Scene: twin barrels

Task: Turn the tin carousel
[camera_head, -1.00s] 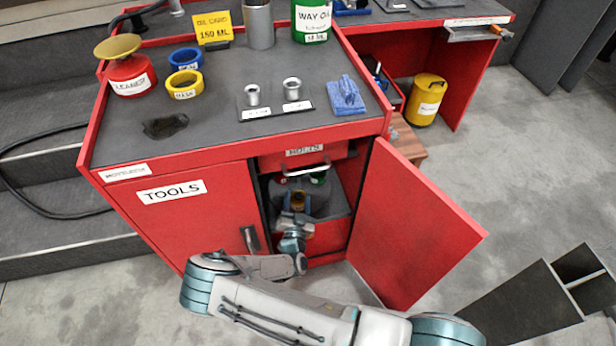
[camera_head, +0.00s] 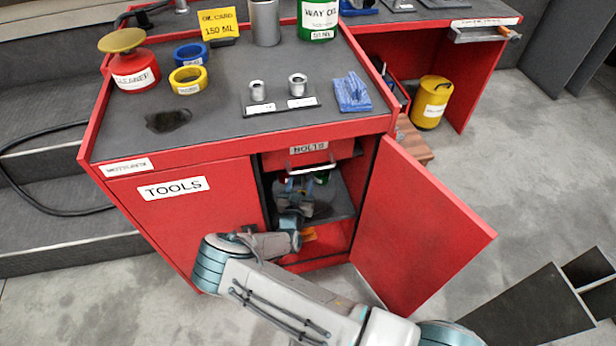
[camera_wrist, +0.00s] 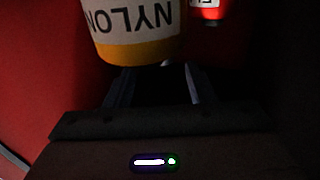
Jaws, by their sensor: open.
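The tin carousel (camera_head: 322,205) is a dark round tray inside the open right compartment of the red cabinet, mostly hidden by my arm and the shade. A green tin (camera_head: 321,177) shows at its back. In the wrist view a white and yellow tin (camera_wrist: 135,30), its "NYLON" label upside down, is close beyond my gripper (camera_wrist: 155,75). A red tin with a white label (camera_wrist: 205,8) is farther back at the upper right. My gripper is inside the compartment, its fingers apart; whether they touch the nylon tin cannot be told. In the head view it is mostly hidden.
The cabinet door (camera_head: 415,230) stands open on the right. The worktop holds a red cleaner can (camera_head: 135,70), two rings, sockets and a blue cloth (camera_head: 352,92).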

